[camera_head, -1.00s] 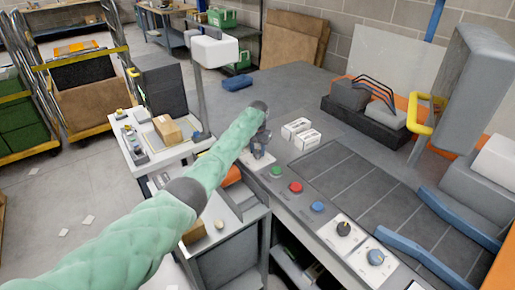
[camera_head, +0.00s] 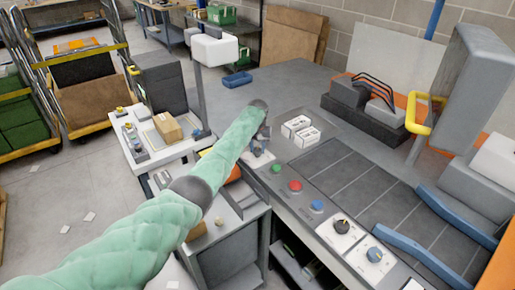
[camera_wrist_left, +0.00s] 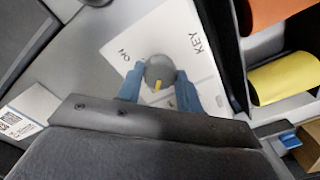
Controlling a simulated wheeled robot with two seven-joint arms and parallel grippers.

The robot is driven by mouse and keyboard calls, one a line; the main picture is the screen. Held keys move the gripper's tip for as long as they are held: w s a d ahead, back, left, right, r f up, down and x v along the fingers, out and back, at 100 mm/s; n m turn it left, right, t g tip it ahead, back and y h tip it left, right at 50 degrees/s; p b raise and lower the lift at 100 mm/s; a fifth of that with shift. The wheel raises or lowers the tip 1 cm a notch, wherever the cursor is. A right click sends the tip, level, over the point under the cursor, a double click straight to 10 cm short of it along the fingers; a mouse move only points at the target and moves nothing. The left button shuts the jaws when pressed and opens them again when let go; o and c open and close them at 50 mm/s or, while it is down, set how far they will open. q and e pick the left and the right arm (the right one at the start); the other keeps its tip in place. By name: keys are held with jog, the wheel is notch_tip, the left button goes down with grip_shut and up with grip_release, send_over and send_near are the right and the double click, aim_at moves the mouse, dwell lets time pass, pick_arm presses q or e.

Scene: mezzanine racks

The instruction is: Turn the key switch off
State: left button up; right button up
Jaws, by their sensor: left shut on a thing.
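The key switch is a round grey knob (camera_wrist_left: 159,70) with a yellow mark, on a white plate (camera_wrist_left: 150,38) lettered KEY and ON in the left wrist view. The yellow mark points down in that picture, towards my wrist, away from the ON lettering. My left gripper (camera_wrist_left: 159,90) is shut on the knob, with one blue finger on each side. Any lettering by the right finger is mostly hidden. In the head view my left gripper (camera_head: 259,150) points down at the panel's far end and covers most of the switch. My right gripper is not in view.
Along the panel sit a green button (camera_head: 275,168), a red button (camera_head: 295,187), a blue button (camera_head: 317,207), a black knob (camera_head: 343,228) and a blue knob (camera_head: 375,255). The grey tabletop beyond is mostly clear.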

aim_at(258, 149)
pick_arm(q)
jog(key=o, duration=1)
jog(key=shift+r, duration=0.15)
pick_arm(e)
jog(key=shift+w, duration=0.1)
pick_arm(q)
jog(key=shift+r, duration=0.3)
notch_tip(258, 149, up, 6)
jog(key=b, duration=0.2)
jog(key=shift+f+b, duration=0.1)
jog(key=shift+b, duration=0.2)
jog(key=shift+r, duration=0.6)
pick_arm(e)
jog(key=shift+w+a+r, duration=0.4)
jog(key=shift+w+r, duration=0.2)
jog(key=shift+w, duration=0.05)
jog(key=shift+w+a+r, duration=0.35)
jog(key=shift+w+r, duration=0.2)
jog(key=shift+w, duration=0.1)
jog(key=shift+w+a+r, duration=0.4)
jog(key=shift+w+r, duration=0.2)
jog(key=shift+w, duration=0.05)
